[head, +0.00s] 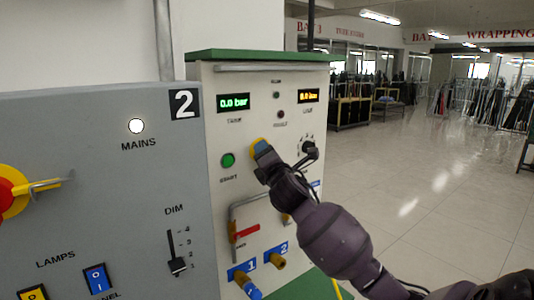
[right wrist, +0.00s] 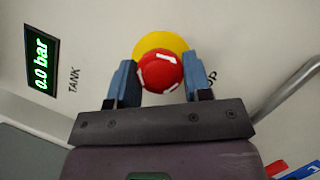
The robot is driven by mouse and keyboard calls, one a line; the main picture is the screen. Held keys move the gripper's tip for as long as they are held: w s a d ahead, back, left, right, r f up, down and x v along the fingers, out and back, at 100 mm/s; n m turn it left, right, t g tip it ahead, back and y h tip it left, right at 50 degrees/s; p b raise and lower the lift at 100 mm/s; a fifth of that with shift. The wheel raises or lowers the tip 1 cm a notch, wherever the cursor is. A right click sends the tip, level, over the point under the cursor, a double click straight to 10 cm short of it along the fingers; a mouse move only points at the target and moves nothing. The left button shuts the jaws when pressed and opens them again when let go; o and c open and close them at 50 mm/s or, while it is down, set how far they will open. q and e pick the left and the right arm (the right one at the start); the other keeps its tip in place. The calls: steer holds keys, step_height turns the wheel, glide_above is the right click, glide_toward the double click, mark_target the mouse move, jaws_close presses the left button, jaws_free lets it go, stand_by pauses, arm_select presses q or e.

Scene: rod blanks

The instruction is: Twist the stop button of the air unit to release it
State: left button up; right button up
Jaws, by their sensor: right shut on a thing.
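The air unit (head: 213,135) is a pale panel with a green top in the head view. Its stop button (right wrist: 160,72) is a red mushroom head with white arrows on a yellow collar (right wrist: 158,41). My right gripper (head: 262,150) is at the button and hides its red head in the head view, where some yellow collar shows. In the right wrist view the blue fingers (right wrist: 158,78) stand on both sides of the red head, shut on it. My left gripper is not in view.
The tank display (head: 233,102) reads 0.0 bar. A green start button (head: 228,160) sits left of my gripper, a black selector knob (head: 309,148) right of it. A bent metal handle and red lever (head: 246,230) lie below. A grey mains panel (head: 90,190) stands left. Open floor lies right.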

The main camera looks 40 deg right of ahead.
steer(key=shift+r, duration=0.1)
steer(key=o, duration=0.9)
steer(key=shift+w, duration=0.25)
steer(key=shift+s, duration=0.15)
steer(key=b+v, duration=0.1)
steer(key=v, duration=0.9)
steer(key=shift+s+a+f+b, duration=0.15)
steer(key=shift+s+f+b, duration=0.1)
steer(key=shift+s+b, duration=0.1)
